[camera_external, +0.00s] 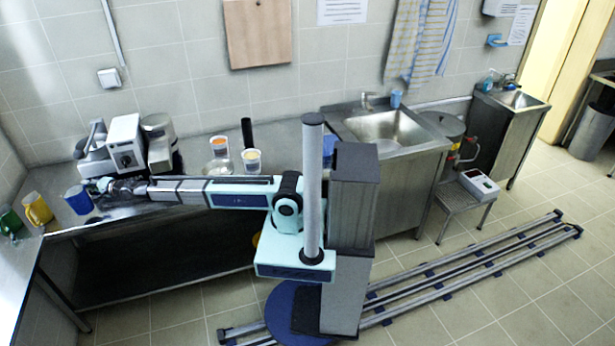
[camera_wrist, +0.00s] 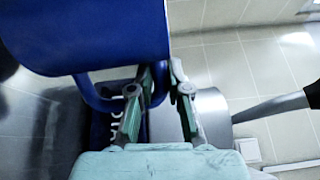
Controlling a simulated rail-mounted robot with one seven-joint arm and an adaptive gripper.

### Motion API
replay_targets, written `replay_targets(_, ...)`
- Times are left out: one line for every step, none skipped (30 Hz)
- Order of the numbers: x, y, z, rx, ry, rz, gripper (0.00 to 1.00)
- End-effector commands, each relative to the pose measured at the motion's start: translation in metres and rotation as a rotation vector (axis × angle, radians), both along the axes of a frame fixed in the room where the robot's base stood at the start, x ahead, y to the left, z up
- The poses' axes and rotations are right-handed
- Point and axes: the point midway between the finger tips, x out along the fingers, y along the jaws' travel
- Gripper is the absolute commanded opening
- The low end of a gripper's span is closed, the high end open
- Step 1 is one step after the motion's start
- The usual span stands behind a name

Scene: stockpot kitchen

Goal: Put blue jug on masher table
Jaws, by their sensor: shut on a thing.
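The blue jug (camera_external: 78,199) is at the left end of the steel counter (camera_external: 122,209), near the corner with the left-hand table. My gripper (camera_external: 103,185) is at its upper right side. In the wrist view the jug (camera_wrist: 95,30) fills the upper left, with its blue handle loop below the body. My gripper (camera_wrist: 158,80) is shut on the jug's handle. I cannot tell whether the jug's base touches the surface. No masher is clearly recognisable, so I cannot tell which surface is the masher table.
A yellow mug (camera_external: 38,208) and a green mug (camera_external: 10,222) stand left of the jug. A grey-white machine (camera_external: 126,145) stands behind my gripper. Two cups (camera_external: 252,161) are further right. A stool (camera_external: 463,197) carries a white device (camera_external: 479,185).

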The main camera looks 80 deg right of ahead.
Motion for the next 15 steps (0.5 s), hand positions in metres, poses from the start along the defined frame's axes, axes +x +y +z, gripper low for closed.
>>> replay_targets(0.020, -0.001, 0.004, 0.000, -0.001, 0.000, 0.00)
replay_targets(0.027, -0.001, 0.004, 0.000, 0.000, 0.000, 0.00)
replay_targets(0.037, -0.001, 0.004, -0.001, 0.000, 0.000, 0.00)
replay_targets(0.044, -0.001, 0.003, -0.001, 0.000, 0.000, 0.00)
replay_targets(0.051, -0.001, 0.003, -0.001, 0.001, 0.000, 0.00)
replay_targets(0.061, -0.001, 0.003, -0.001, 0.001, 0.000, 0.00)
replay_targets(0.068, -0.002, 0.003, -0.001, 0.001, 0.000, 0.00)
replay_targets(0.075, -0.002, 0.003, -0.001, 0.001, 0.000, 0.00)
replay_targets(0.083, -0.002, 0.003, 0.000, 0.000, 0.000, 0.00)
replay_targets(0.089, -0.002, 0.003, 0.000, 0.000, 0.000, 0.00)
replay_targets(0.093, -0.002, 0.003, 0.000, 0.000, 0.000, 0.00)
replay_targets(0.098, -0.002, 0.002, 0.000, -0.001, 0.000, 0.00)
replay_targets(0.101, -0.002, 0.002, 0.000, -0.001, 0.000, 0.00)
replay_targets(0.103, -0.002, 0.002, 0.000, -0.001, 0.000, 0.00)
replay_targets(0.104, -0.002, 0.001, 0.000, -0.001, 0.000, 0.00)
